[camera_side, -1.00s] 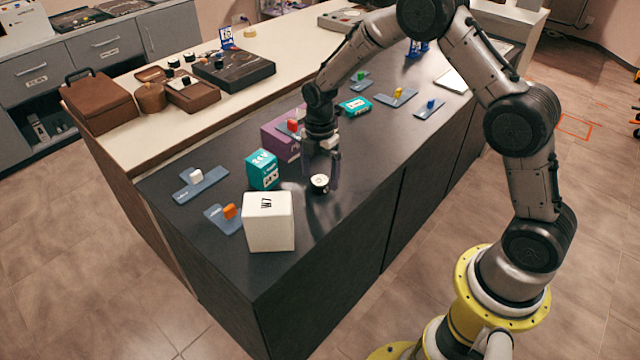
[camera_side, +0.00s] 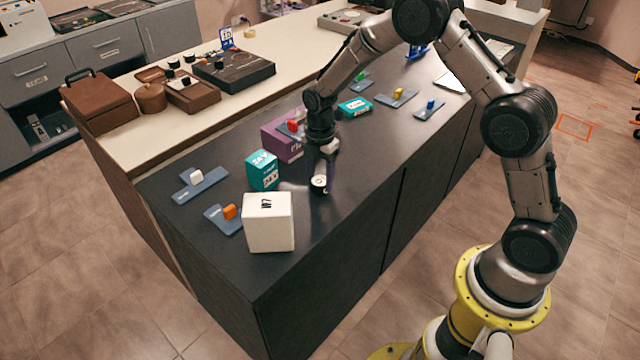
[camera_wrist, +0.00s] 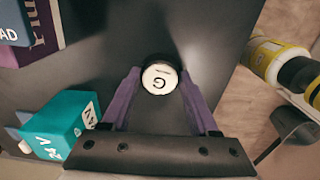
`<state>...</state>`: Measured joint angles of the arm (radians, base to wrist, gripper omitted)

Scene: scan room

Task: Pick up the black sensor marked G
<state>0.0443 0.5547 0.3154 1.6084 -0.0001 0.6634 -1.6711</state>
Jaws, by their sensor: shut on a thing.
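The black sensor marked G (camera_wrist: 160,79) is a small round piece with a white top bearing the letter. In the wrist view it sits at the tips of the two purple fingers of my gripper (camera_wrist: 163,92), one finger on each side. In the side view the sensor (camera_side: 319,182) is at the dark counter's surface, low between the fingertips of my gripper (camera_side: 320,176). My gripper is shut on it. I cannot tell whether the sensor still touches the counter.
A white box (camera_side: 269,222) and a teal box (camera_side: 262,170) stand to the left on the dark counter (camera_side: 335,225). A purple box (camera_side: 282,138) stands behind my gripper. Blue plates with coloured blocks lie around. The counter in front is clear.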

